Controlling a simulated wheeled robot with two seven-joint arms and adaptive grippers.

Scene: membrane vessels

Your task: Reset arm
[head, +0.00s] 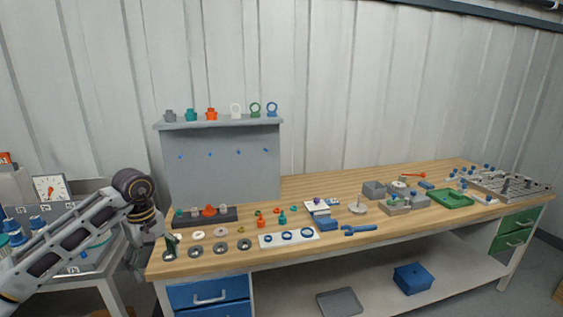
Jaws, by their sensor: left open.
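My left arm (85,232) comes in from the left and bends down at a dark joint beside the workbench's left end. My left gripper (137,264) hangs low at the bench's left front corner, small and partly dark against the side table. It is open, and I see nothing held in it. My right arm and right gripper are not in view.
The wooden workbench (340,188) carries rings, coloured fittings, a white strip (289,239), a blue wrench (359,230), a green tray (451,199) and a metal rack (508,187). A grey panel (222,160) with a shelf stands behind. A side table with a dial (48,188) is at left.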

